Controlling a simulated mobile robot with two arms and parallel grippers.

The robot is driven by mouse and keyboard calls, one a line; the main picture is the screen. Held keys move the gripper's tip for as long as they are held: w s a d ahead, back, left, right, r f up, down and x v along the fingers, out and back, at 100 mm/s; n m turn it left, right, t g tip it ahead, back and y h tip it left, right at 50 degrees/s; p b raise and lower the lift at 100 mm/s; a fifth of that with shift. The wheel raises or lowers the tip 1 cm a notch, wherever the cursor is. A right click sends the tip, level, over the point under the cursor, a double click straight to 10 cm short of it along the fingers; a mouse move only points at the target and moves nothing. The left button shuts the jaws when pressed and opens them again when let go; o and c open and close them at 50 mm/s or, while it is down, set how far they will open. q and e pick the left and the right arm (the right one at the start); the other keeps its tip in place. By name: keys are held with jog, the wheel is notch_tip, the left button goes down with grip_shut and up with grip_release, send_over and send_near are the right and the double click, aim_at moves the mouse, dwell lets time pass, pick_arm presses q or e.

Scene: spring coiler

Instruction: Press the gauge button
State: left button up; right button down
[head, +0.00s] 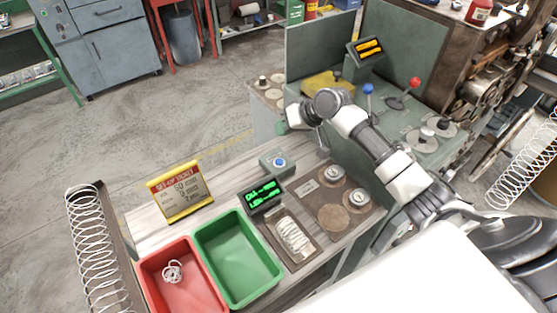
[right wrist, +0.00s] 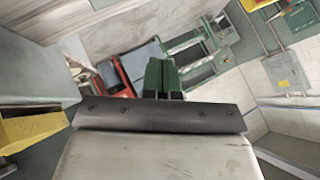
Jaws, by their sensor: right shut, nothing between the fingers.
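The gauge button (head: 279,162) is a blue round cap on a small grey box on the workbench. The gauge display (head: 263,196), with green digits, stands just in front of it, beside a tray holding a spring (head: 292,235). My right gripper (head: 283,127) is above and beyond the button, apart from it; its fingertips are small and hard to make out in the head view. In the right wrist view its two fingers (right wrist: 162,78) are together and empty, and the button is not visible there. My left gripper is not in view.
A yellow setup ticket (head: 180,192), a red bin (head: 182,278) with a small coil in it and a green bin (head: 237,258) stand left of the gauge. Round parts (head: 333,174) are on the right. The coiler's levers (head: 405,94) rise behind my arm.

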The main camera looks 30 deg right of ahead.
jog(key=b, duration=0.7)
send_over(281, 160)
notch_tip(281, 160, down, 6)
jog(key=shift+f, duration=0.25)
jog(key=shift+f+b, duration=0.45)
jog(key=shift+f, duration=0.75)
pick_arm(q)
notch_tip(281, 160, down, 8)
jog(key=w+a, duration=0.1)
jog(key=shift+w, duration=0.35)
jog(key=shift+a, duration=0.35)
pick_arm(e)
jog(key=shift+f, duration=0.15)
jog(key=shift+f, duration=0.25)
